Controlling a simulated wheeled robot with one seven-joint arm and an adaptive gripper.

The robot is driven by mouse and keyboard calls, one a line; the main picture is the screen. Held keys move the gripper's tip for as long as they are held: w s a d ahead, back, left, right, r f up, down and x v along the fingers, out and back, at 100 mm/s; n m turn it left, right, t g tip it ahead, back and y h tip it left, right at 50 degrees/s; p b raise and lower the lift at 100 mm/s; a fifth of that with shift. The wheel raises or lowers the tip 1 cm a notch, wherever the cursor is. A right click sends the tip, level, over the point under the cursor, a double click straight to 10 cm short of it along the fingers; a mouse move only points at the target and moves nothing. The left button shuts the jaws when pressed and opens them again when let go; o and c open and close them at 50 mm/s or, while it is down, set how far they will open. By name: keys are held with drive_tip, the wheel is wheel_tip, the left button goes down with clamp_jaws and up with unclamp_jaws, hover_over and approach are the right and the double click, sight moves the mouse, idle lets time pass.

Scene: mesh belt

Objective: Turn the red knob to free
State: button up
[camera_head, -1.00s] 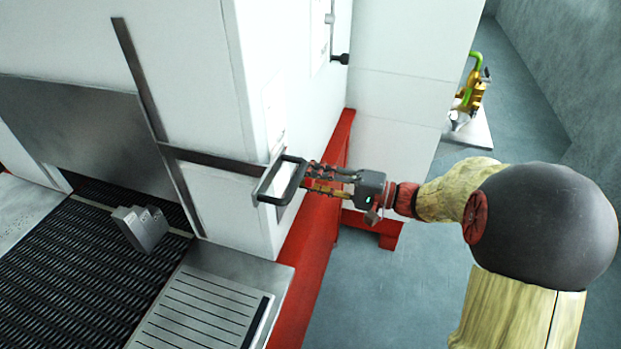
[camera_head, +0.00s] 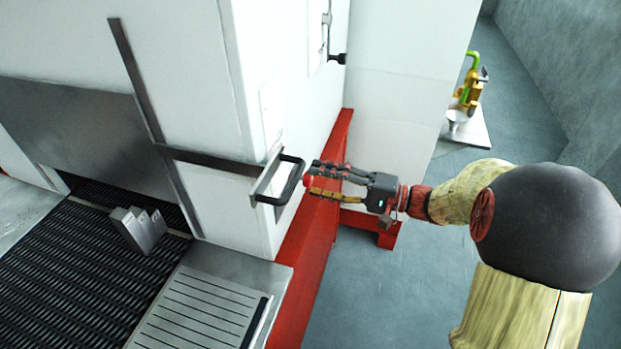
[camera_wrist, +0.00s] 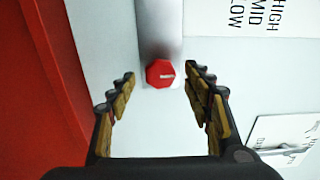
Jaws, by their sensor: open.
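The red knob (camera_wrist: 160,73) is an octagon with small white lettering too small to read. It sits on the white side panel, at the end of a grey bar in the wrist view. In the head view a bit of red (camera_head: 308,181) shows at my fingertips, probably the knob. My gripper (camera_head: 312,179) is open in front of the panel, close to the black handle. In the wrist view its two fingers (camera_wrist: 160,78) stand apart, one on each side of the knob in the picture, and nothing is held.
A black-and-grey handle (camera_head: 280,180) juts from the cabinet just left of my gripper. A label reading HIGH, MID, LOW (camera_wrist: 262,18) and a small switch plate (camera_wrist: 285,140) are on the panel. A red base beam (camera_head: 312,240) runs below. Open floor lies to the right.

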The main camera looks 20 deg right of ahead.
drive_tip(key=v, duration=0.8)
drive_tip(key=shift+s+d, duration=0.2)
drive_tip(key=shift+d, duration=0.1)
